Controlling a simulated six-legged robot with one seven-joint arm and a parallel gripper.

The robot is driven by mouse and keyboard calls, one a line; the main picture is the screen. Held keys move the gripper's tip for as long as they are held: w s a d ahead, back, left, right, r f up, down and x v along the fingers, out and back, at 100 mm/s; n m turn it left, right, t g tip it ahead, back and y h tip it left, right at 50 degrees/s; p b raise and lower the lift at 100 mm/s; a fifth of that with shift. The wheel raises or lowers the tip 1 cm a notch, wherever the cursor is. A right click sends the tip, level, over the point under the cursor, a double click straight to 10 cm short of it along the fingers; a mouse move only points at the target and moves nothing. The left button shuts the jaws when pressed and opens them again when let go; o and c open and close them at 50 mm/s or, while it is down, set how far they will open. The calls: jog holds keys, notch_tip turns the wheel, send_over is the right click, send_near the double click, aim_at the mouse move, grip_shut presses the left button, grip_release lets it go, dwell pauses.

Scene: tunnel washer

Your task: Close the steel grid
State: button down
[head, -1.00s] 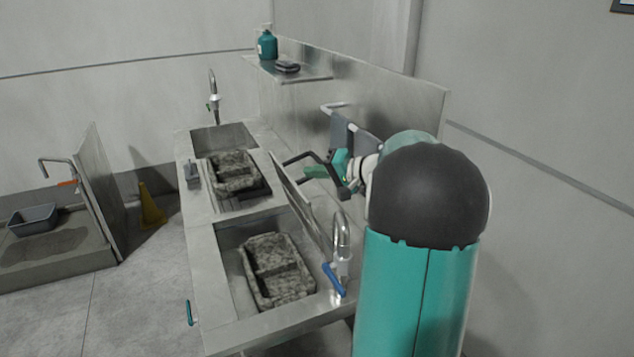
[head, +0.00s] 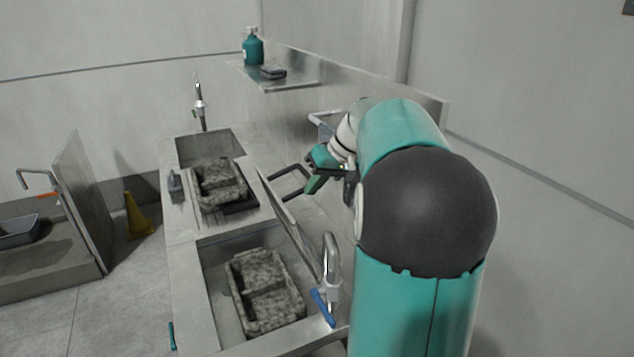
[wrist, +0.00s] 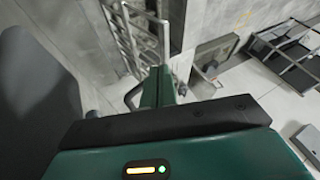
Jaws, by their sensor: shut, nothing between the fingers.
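The steel grid (head: 290,222) is a thin panel raised at a steep tilt along the right side of the front sink, seen nearly edge-on in the head view. A black looped handle (head: 283,178) appears at its upper end; its attachment is hard to make out. My green gripper (head: 312,178) is just right of this loop, above the counter's right side. It is shut and empty; whether it touches the handle I cannot tell. In the wrist view, the fingers of my gripper (wrist: 160,88) are together, with a dark curved bar (wrist: 133,96) beside them on the left.
A faucet with a blue lever (head: 323,308) stands close to the grid's right. A shelf (head: 300,83) and a wall rail (head: 322,118) are behind.

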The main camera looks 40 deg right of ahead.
jog(key=x, duration=0.7)
jog(key=shift+w+f, duration=0.1)
